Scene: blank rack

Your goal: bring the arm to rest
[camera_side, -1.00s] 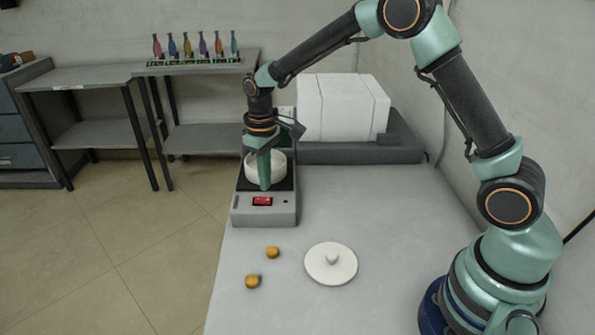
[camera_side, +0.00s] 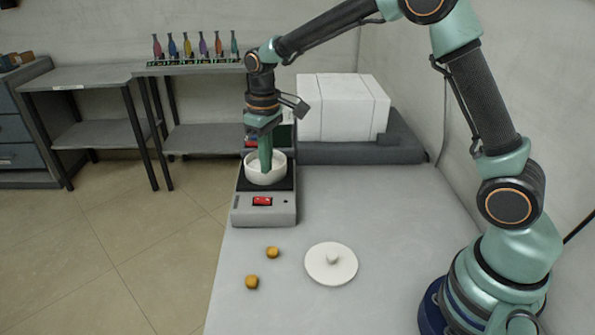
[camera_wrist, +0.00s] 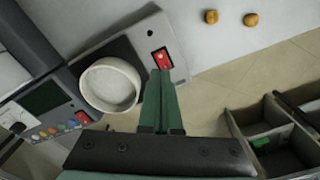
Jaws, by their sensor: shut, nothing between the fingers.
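My gripper (camera_side: 265,165) is shut and empty, pointing down above the white bowl in the side view. In the wrist view my gripper's fingers (camera_wrist: 163,75) are together, with the white bowl (camera_wrist: 111,85) to their left. The bowl (camera_side: 254,177) sits on the dark top of a grey device (camera_side: 265,217) with a red switch (camera_side: 262,201) on its front. In the side view the fingers hide part of the bowl, and I cannot tell whether they reach inside its rim.
A round white lid (camera_side: 318,270) with a knob and two small orange-brown lumps (camera_side: 272,252) (camera_side: 252,282) lie on the table. White boxes (camera_side: 342,107) stand behind. Coloured bottles (camera_side: 187,46) stand on a shelf at the back left.

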